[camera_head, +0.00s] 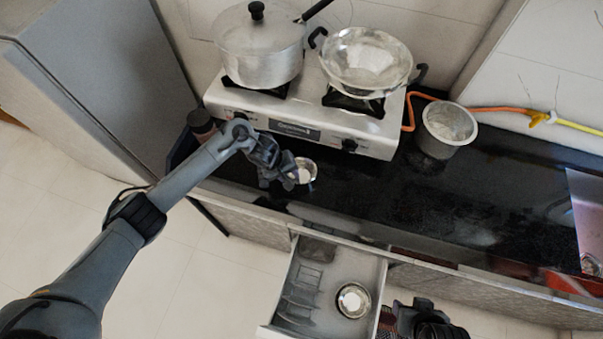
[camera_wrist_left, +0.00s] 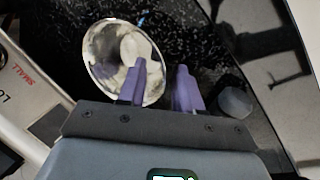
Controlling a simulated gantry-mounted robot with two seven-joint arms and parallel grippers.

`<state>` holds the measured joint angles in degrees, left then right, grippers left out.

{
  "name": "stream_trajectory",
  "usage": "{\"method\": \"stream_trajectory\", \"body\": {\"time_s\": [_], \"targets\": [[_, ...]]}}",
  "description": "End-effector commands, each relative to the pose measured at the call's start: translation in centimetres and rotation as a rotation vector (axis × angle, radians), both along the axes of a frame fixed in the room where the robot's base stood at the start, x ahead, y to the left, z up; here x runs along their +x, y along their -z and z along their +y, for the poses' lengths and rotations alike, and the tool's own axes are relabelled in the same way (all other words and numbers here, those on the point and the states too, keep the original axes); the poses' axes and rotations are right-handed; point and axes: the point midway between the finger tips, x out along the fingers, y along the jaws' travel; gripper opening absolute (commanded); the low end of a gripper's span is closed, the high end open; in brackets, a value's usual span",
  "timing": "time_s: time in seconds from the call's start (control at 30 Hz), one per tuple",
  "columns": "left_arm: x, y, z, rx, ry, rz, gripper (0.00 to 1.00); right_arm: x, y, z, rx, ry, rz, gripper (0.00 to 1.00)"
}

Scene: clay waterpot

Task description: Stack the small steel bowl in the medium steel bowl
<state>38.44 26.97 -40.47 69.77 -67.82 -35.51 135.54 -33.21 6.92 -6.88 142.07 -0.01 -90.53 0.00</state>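A shiny steel bowl (camera_head: 308,166) stands on the black counter in front of the stove. In the left wrist view the bowl (camera_wrist_left: 105,50) is large, its open side facing the camera. My left gripper (camera_head: 290,172) is at its left side in the head view. Its two purple fingers (camera_wrist_left: 168,88) are apart; one overlaps the bowl's inside and the other lies outside its rim. I cannot tell whether they touch it. Another steel bowl (camera_head: 343,302) sits in the open drawer. Which bowl is small or medium is unclear. My right gripper (camera_head: 425,318) is at the bottom edge, its fingers unclear.
The stove (camera_head: 230,103) carries a lidded pot (camera_head: 260,55) and a two-handled pan (camera_head: 345,80). A steel pot (camera_head: 435,140) stands right of it by an orange hose. The open drawer (camera_head: 370,270) juts out below the counter. The counter's right part (camera_head: 500,190) is clear.

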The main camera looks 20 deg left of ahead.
Motion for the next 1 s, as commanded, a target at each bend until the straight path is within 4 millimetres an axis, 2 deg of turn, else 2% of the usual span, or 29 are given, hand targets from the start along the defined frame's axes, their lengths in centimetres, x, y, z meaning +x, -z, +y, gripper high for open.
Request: {"method": "stream_trajectory", "body": {"time_s": [0.07,0.2,0.3,0.77,0.87,1.0], "targets": [[0.0,0.0,0.0,0.0,0.0,0.0,0.33,0.0,0.0,-0.1,-0.003,-0.002,0.0,0.43],[0.0,0.0,0.0,0.0,0.0,0.0,0.11,0.0,0.0,-0.1,-0.005,-0.004,0.0,0.43],[0.0,0.0,0.0,0.0,0.0,0.0,0.0,0.0,0.0,-0.1,-0.005,-0.004,0.0,0.43],[0.0,-0.5,0.0,0.0,0.0,0.0,0.0,0.0,-0.3,0.0,0.002,0.001,0.0,0.43],[0.1,-1.5,0.0,0.0,0.0,-0.001,0.0,0.0,-0.7,0.1,0.004,0.003,0.0,0.43],[0.1,-3.9,0.0,-0.002,0.001,-0.002,0.0,0.0,-1.7,0.1,0.005,0.004,0.0,0.43]]}}
